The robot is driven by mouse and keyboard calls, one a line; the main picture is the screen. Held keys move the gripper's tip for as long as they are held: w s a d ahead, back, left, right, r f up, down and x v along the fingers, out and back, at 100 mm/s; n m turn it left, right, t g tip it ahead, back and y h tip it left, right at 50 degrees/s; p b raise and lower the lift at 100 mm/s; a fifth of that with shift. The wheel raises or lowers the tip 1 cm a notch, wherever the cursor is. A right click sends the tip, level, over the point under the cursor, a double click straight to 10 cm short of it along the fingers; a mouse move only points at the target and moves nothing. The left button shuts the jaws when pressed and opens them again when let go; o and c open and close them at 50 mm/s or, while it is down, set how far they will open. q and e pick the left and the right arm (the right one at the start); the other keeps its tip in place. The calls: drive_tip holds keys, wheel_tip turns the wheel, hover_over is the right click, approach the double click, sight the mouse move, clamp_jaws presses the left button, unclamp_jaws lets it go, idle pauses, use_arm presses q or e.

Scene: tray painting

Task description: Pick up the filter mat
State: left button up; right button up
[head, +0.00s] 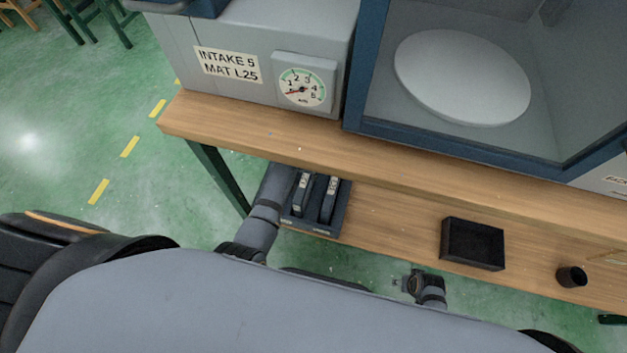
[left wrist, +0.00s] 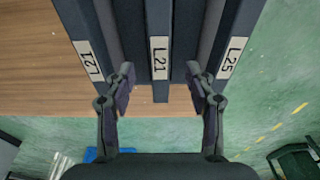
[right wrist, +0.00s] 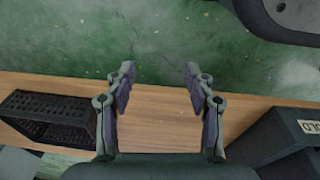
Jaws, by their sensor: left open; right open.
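Several dark filter mats stand on edge in a dark blue rack (head: 318,231) on the lower shelf; two show in the head view. In the left wrist view the tags read L21 on the left mat (left wrist: 91,62), L21 on the middle mat (left wrist: 159,57) and L25 on the right mat (left wrist: 230,57). My left gripper (left wrist: 160,86) is open and empty, its fingers apart on either side of the middle mat's line. Whether they touch any mat I cannot tell. My right gripper (right wrist: 160,84) is open and empty above the shelf's edge.
A sign (head: 228,65) reading INTAKE 5 MAT L25 is beside a gauge (head: 303,87) on a grey unit. The tabletop (head: 250,134) overhangs the shelf. A black bin (head: 473,244) and black cup (head: 571,277) stand on the shelf, with bare wood between rack and bin.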

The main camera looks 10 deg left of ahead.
sight(305, 184)
use_arm(q)
drive_tip(key=shift+w+r, duration=0.1)
drive_tip(key=shift+r, duration=0.05)
drive_tip(key=f, duration=0.2)
drive_tip(key=f+b, duration=0.2)
drive_tip(key=f, duration=0.1)
drive_tip(key=shift+w+f, duration=0.3)
drive_tip(key=f+b, duration=0.2)
drive_tip(key=f, duration=0.1)
drive_tip(key=f+b, duration=0.1)
drive_tip(key=shift+w+f, duration=0.25)
drive_tip(key=shift+w, duration=0.05)
use_arm(e)
drive_tip(key=w+a+r, duration=0.1)
drive_tip(key=a+r, duration=0.1)
drive_tip(key=r, duration=0.6)
drive_tip(key=a+r, duration=0.1)
drive_tip(key=r, duration=0.7)
drive_tip(key=shift+w+a+y, duration=0.4)
use_arm(q)
drive_tip(key=shift+c, duration=0.4)
drive_tip(key=c, duration=1)
